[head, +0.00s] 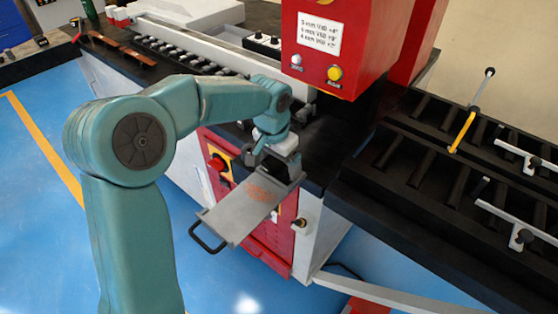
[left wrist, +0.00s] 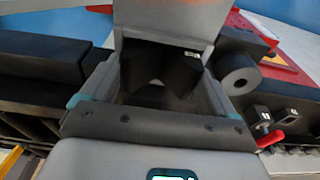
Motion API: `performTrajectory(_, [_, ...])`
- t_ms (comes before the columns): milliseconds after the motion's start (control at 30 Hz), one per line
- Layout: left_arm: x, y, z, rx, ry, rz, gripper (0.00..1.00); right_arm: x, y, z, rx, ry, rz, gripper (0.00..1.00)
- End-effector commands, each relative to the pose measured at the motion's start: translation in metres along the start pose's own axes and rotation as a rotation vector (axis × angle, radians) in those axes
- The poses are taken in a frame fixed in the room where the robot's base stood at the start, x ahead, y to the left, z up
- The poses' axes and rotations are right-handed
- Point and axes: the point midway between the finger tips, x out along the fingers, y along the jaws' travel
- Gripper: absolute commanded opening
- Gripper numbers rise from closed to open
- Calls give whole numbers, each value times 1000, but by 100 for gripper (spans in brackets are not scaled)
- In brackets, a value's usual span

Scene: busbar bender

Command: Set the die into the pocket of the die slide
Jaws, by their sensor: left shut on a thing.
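The die slide (head: 240,212) is a flat grey tray with a black loop handle, pulled out from the front of the red and white machine; reddish marks show on its plate. My left gripper (head: 272,158) is over its machine-side end. In the left wrist view the gripper is shut on the die (left wrist: 183,76), a black block with a V notch and a small white label. The grey slide plate (left wrist: 165,20) shows just beyond it. The pocket is hidden by the gripper and die, and I cannot tell whether the die touches it. My right gripper is not in view.
The red press head (head: 322,50) stands just behind the gripper. A black cylinder (left wrist: 240,76) and a red-handled part (left wrist: 270,138) lie to the right in the wrist view. A black slatted table (head: 440,160) with stops is at right. Blue floor is clear in front.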

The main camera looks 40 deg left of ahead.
Motion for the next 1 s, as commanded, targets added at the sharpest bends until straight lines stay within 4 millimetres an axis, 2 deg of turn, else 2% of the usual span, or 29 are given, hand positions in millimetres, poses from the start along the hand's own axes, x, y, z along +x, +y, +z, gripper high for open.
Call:
performTrajectory(33, [1, 0, 0, 0, -1, 0, 95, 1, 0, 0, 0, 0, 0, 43])
performTrajectory(67, [1, 0, 0, 0, -1, 0, 100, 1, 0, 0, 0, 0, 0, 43])
performTrajectory(367, [-5, 0, -1, 0, 1, 0, 100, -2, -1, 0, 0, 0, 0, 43])
performTrajectory(467, [-20, 0, -1, 0, 4, -2, 100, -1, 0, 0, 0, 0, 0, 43])
performTrajectory(800, [-97, 0, -1, 1, 3, 0, 100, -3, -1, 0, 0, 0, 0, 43])
performTrajectory(1000, [-119, 0, 0, 1, 0, 0, 100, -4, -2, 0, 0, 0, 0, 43])
